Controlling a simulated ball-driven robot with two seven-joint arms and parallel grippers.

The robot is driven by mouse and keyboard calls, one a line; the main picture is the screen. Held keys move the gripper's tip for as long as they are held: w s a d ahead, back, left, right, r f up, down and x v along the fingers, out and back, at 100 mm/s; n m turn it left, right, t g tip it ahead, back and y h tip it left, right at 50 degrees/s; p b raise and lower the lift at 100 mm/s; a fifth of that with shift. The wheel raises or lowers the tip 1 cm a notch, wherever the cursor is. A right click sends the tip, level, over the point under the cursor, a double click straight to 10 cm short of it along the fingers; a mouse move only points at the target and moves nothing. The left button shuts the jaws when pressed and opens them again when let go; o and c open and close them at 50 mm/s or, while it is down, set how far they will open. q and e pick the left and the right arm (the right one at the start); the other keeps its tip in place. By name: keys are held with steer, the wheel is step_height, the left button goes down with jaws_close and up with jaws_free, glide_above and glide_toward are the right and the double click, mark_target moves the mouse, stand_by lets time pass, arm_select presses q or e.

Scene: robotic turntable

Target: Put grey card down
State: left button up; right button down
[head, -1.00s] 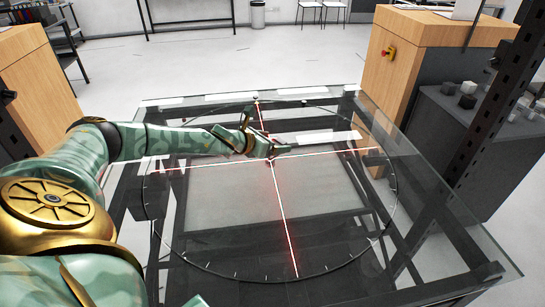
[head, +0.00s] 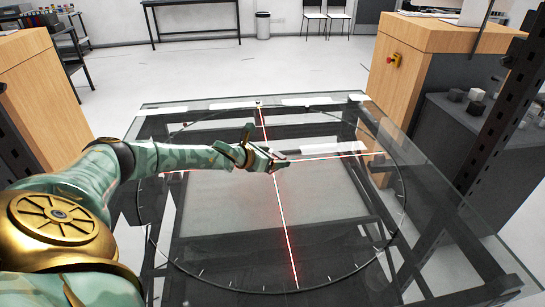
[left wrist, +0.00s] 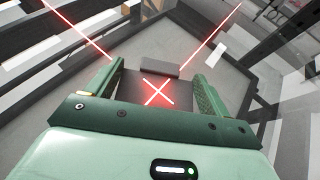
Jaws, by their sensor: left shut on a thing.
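My left gripper (head: 272,160) reaches in from the left over the middle of the round glass turntable (head: 230,235), close to where the red laser lines cross. It is shut on the grey card. In the left wrist view the dark grey card (left wrist: 132,92) spans between the two fingers of my left gripper (left wrist: 157,90), and a red laser cross falls on it. A small grey block-like piece (left wrist: 160,70) shows at its far side; I cannot tell whether it belongs to the card. In the head view the hand mostly hides the card. I cannot tell whether the card touches the glass. My right gripper is not in view.
The glass table (head: 455,235) around the turntable looks mostly clear. A wooden cabinet (head: 405,85) with a red button stands at the back right. Small grey blocks (head: 476,95) lie on a dark shelf beside a black perforated post (head: 495,110). Another wooden cabinet (head: 35,85) stands at the left.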

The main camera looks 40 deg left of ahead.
arm_select(q)
steer(key=o, duration=0.9)
steer(key=shift+f, duration=0.1)
steer(key=shift+r+p, duration=0.3)
steer(key=shift+r, duration=0.05)
steer(key=p+v, duration=0.2)
steer(key=v, duration=0.8)
steer(key=shift+d, duration=0.1)
steer(key=shift+p+v, duration=0.75)
steer(key=shift+v, duration=0.2)
steer(key=shift+s+f, duration=0.1)
steer(key=shift+f, duration=0.05)
